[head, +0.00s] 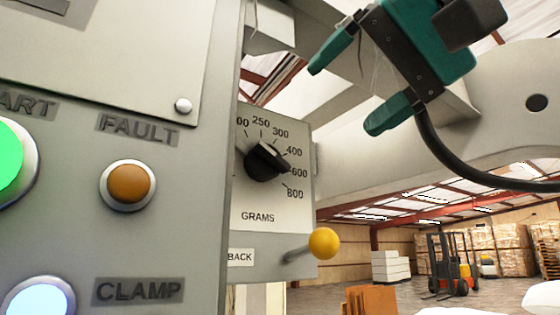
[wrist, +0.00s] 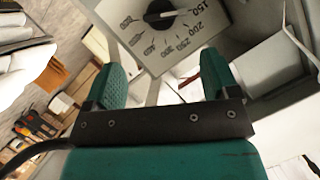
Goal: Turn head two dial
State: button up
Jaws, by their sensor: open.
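The dial is a black knob (head: 265,162) on a pale plate (head: 260,217) marked GRAMS, on the side of a grey cabinet. In the head view the numbers 250 to 800 show around its right side. No "head two" label is readable. My teal gripper (head: 343,99) is open and empty, up and right of the dial, apart from it. In the wrist view its fingers (wrist: 162,65) stand below the dial plate.
A yellow ball lever (head: 324,243) sticks out below the plate, by a BACK label (head: 240,257). The cabinet front carries an orange FAULT button (head: 128,184) and a lit CLAMP button (head: 40,300). A forklift (head: 447,262) and pallets stand far back.

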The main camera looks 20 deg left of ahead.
aim_at(275, 153)
jog(key=p+x, duration=0.1)
jog(key=x, duration=0.9)
jog(key=shift+w+a+r+p, duration=0.1)
jog(key=shift+a+p, duration=0.05)
jog(key=shift+p, duration=0.15)
jog(key=shift+w+a+f, duration=0.25)
jog(key=shift+a+f, duration=0.05)
jog(key=shift+a, duration=0.15)
jog(key=c, duration=0.9)
